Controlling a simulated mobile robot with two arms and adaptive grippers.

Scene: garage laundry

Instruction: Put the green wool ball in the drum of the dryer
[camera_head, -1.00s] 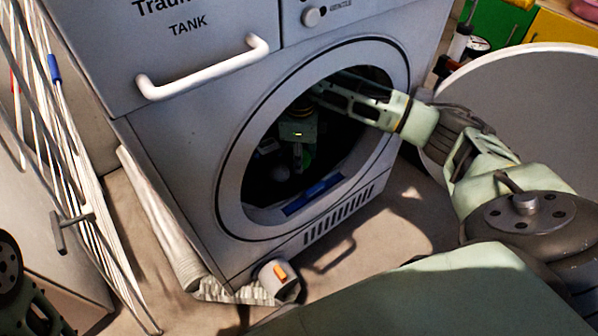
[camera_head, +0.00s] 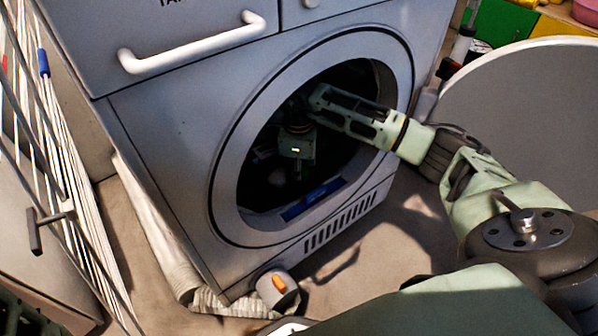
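The dryer (camera_head: 170,130) stands in the middle of the view with its round front opening uncovered. My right arm reaches in from the right, and my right gripper (camera_head: 297,172) is inside the dark drum (camera_head: 262,185), pointing down. Its fingertips are small and in deep shadow, so I cannot tell whether they are open or shut. I cannot make out the green wool ball in the drum or elsewhere in view. My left gripper is not in view.
The large round grey door (camera_head: 525,110) stands open at the right. A blue strip (camera_head: 313,198) lies at the opening's lower rim. A drying rack (camera_head: 60,160) stands at the left. A grey roll with an orange tab (camera_head: 277,289) and a pale hose (camera_head: 175,270) lie on the floor.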

